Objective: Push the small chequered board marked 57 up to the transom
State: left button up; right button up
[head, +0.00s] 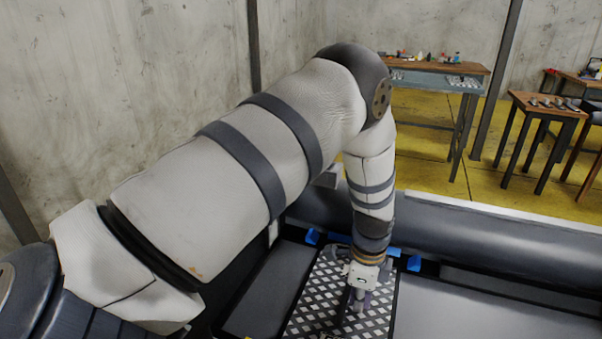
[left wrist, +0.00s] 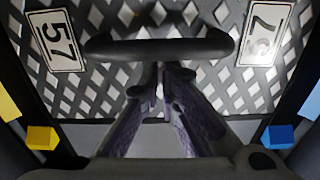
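The chequered board (head: 310,300) lies flat in the boat, its near end cut off in the head view. In the left wrist view the board (left wrist: 100,95) shows two white 57 plates, at left (left wrist: 57,42) and right (left wrist: 263,32). A dark bar-shaped handle (left wrist: 120,48) crosses above it. My left gripper (head: 358,300) points down over the board. In the left wrist view its fingers (left wrist: 160,75) come together at the handle's edge, with nothing visible held; contact is unclear. The transom cannot be told clearly from the dark edge behind the board. My right gripper is out of view.
Blue blocks (head: 414,263) stand around the board's far end. A thick grey tube (head: 470,240) runs behind. Dark grey floor panels (head: 270,290) lie beside the board. Tables stand beyond.

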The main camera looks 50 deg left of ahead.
aim_at(319, 296)
pick_arm(q)
jog(key=s+a, duration=0.1)
jog(key=a, duration=0.1)
jog(key=s+a+p, duration=0.1)
jog(key=a, duration=0.1)
jog(key=shift+s+r, duration=0.1)
jog(key=shift+s, duration=0.2)
jog(key=shift+s+a+p, duration=0.1)
jog(key=shift+s+a, duration=0.45)
jog(key=shift+a, duration=0.35)
jog(key=shift+s+a+p, duration=0.15)
jog(key=shift+s+a, duration=0.4)
jog(key=shift+a, duration=0.4)
jog(key=shift+s+a+p, duration=0.1)
jog(key=shift+s+a, duration=0.45)
jog(key=shift+a, duration=0.35)
jog(key=shift+w+d, duration=0.55)
jog(key=shift+d, duration=0.3)
jog(key=shift+r, duration=0.25)
notch_tip(319, 296, up, 8)
jog(key=p, duration=0.2)
jog(key=shift+r, duration=0.15)
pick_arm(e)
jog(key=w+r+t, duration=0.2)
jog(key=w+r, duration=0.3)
